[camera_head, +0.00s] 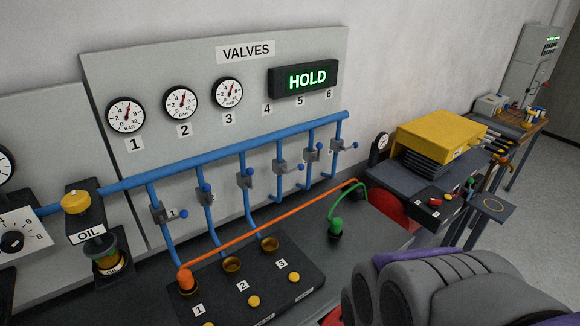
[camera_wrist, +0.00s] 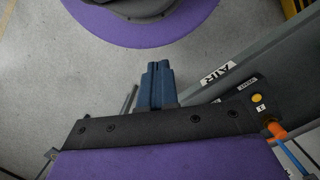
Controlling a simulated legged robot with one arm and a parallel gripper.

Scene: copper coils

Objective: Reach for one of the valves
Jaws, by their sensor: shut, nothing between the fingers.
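Several valves hang in a row on blue vertical pipes below a sloping blue main pipe (camera_head: 230,152) in the head view. The leftmost valve (camera_head: 159,214) is a grey block with a blue-knobbed lever pointing right. A middle valve (camera_head: 246,180) and the rightmost valve (camera_head: 338,145) look alike, with levers at differing angles. My gripper (camera_wrist: 157,68) shows in the wrist view with its blue-grey fingers together and nothing between them. It is over the floor beside a bench edge, with no valve in that view. My arm fills the head view's lower right, apart from the valves.
A grey VALVES board (camera_head: 220,75) holds dials and a green-lit HOLD sign (camera_head: 303,78). An orange hose (camera_head: 270,232) runs across the bench in front of the valves. A black block (camera_head: 240,279) with ports and yellow buttons stands there. A yellow box (camera_head: 438,136) is at right.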

